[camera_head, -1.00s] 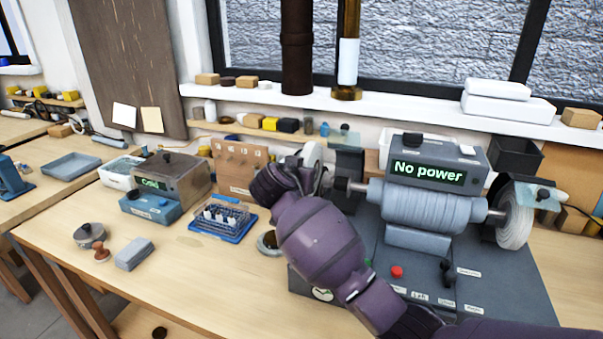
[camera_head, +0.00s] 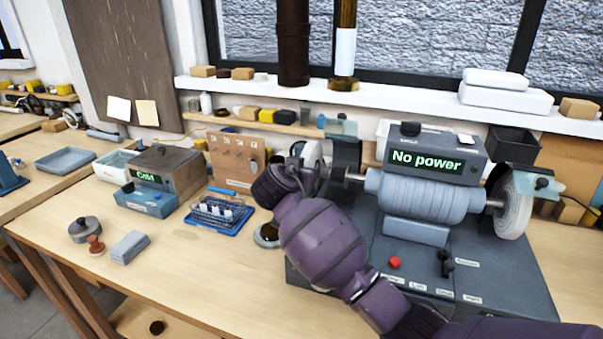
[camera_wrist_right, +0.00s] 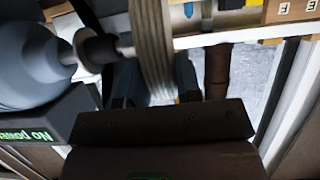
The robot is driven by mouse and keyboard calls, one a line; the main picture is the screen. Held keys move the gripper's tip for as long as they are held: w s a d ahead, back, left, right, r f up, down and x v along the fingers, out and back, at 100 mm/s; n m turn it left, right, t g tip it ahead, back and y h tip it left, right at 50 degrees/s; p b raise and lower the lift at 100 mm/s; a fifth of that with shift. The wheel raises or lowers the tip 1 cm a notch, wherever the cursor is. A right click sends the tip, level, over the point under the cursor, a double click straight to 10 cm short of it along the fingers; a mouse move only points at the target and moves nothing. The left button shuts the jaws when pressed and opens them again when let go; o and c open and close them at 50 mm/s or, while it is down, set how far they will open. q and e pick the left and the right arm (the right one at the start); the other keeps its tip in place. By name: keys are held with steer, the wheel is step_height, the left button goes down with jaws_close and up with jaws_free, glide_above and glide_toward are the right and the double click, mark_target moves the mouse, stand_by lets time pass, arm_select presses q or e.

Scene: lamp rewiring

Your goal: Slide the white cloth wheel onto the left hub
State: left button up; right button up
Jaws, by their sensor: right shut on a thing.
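The white cloth wheel (camera_head: 313,153) shows partly behind my right gripper (camera_head: 297,168) in the head view. My right gripper is shut on the wheel's edge. In the right wrist view the wheel (camera_wrist_right: 150,45) stands edge-on between the fingers of the gripper (camera_wrist_right: 155,88). The left hub (camera_head: 352,176) is a short shaft at the left end of the grey motor (camera_head: 425,196). In the wrist view the hub's pale tip (camera_wrist_right: 124,46) points at the wheel's face, close to it or touching. I cannot tell whether the wheel is around the shaft. My left gripper is not in view.
A dark guard (camera_head: 346,160) with a clear shield (camera_head: 340,128) stands close beside the held wheel. Another white wheel (camera_head: 514,206) sits on the motor's right end. The "No power" box (camera_head: 437,150) is behind.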

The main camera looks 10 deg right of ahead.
steer(key=shift+d, duration=0.1)
stand_by(0.5)
steer(key=shift+d+r, duration=0.1)
steer(key=shift+s+d+p, duration=0.3)
steer(key=shift+d+p, duration=0.05)
steer(key=shift+p, duration=0.05)
stand_by(0.3)
steer(key=shift+s+d, duration=0.15)
steer(key=shift+d, duration=0.05)
steer(key=shift+s+d+p, duration=0.2)
steer(key=shift+d+p, duration=0.1)
